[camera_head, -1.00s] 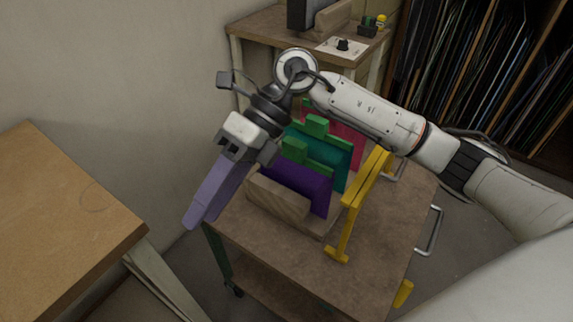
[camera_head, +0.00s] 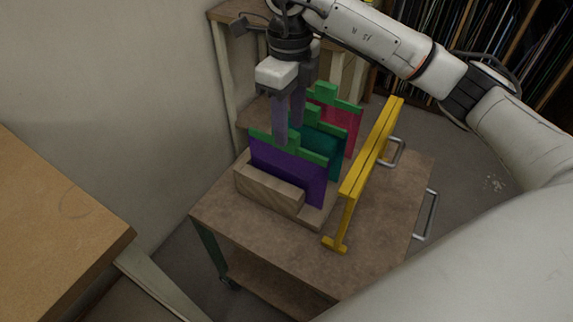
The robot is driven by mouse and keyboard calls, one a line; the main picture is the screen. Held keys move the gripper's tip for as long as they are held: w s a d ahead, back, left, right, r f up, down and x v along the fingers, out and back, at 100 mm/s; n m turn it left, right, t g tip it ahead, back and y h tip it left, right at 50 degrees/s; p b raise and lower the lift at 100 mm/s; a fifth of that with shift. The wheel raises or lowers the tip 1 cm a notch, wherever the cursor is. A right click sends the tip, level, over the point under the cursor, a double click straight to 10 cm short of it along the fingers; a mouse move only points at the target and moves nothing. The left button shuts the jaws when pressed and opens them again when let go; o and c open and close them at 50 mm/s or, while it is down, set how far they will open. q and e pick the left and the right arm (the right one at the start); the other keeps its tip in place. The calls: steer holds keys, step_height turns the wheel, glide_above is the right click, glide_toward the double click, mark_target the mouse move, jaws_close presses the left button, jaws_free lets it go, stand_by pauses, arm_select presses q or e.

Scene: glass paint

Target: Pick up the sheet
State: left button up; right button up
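Three upright sheets with green top edges and tabs stand one behind another in a wooden rack (camera_head: 268,190). The front sheet is purple (camera_head: 290,178), the middle one teal (camera_head: 335,160), the back one pink-red (camera_head: 350,122). My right gripper (camera_head: 288,135) points down at the top edge of the purple sheet. Its two long purple-grey fingers are apart, one nearer and one farther back. The near finger covers the middle of the purple sheet's green edge, so its tab is hidden. I cannot tell whether the fingers touch it. My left gripper is out of view.
The rack stands on a brown-topped cart (camera_head: 290,250) with metal handles (camera_head: 426,214). A yellow frame (camera_head: 368,165) stands close to the right of the sheets. A wooden table (camera_head: 60,220) is at left, and another stand (camera_head: 222,14) is behind.

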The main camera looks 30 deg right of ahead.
steer(key=f, duration=0.4)
steer(key=shift+w+a, duration=0.15)
steer(key=shift+w, duration=0.05)
jaws_close()
steer(key=shift+r, duration=0.1)
